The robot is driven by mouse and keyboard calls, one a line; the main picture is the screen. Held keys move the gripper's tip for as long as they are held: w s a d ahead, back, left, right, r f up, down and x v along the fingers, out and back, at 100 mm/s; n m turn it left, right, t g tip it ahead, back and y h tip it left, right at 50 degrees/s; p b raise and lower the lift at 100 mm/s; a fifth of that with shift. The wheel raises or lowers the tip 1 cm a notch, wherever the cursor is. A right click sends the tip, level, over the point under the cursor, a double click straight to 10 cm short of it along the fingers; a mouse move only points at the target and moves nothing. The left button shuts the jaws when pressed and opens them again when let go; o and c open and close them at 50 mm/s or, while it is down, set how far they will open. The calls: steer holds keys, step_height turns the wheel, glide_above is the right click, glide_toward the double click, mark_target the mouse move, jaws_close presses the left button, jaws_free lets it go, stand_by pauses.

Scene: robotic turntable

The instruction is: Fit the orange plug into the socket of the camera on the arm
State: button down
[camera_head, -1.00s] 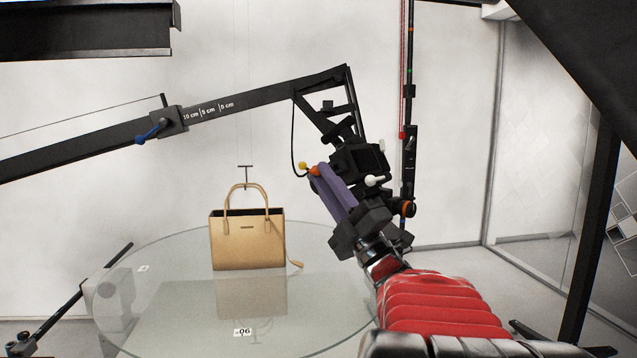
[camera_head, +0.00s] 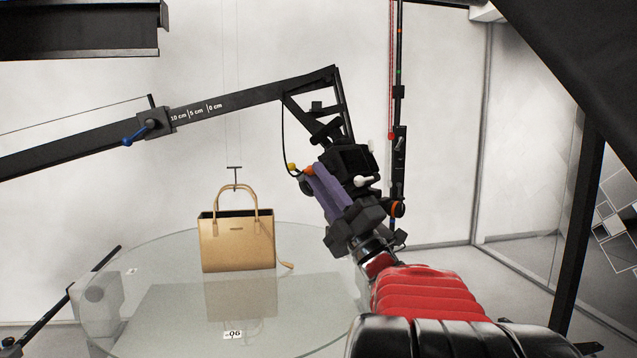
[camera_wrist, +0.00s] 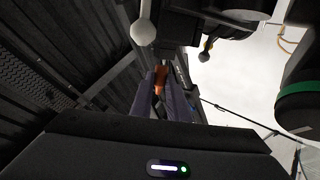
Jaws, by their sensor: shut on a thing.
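The camera on the arm (camera_head: 346,160) is a black body hanging from the end of the black boom. My gripper (camera_head: 312,178) has purple fingers and lies along the camera's lower left side. The fingers are shut on the orange plug (camera_head: 307,170), whose end shows at the fingertips close to the camera. In the wrist view the orange plug (camera_wrist: 160,80) sits between the two purple fingers, pointing up toward dark camera parts. The socket is not clearly seen, and I cannot tell whether the plug touches it.
A white-tipped knob (camera_head: 365,181) and a yellow ball (camera_head: 292,167) are near the fingers. A black cable (camera_head: 283,120) hangs from the boom (camera_head: 240,98). A vertical pole (camera_head: 398,110) stands to the right. A tan handbag (camera_head: 237,245) is on the glass turntable (camera_head: 300,240) below.

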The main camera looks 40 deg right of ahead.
steer(key=shift+d, duration=0.45)
steer(key=c, duration=1.6)
jaws_free()
steer(key=v, duration=1.4)
steer(key=shift+w, duration=0.15)
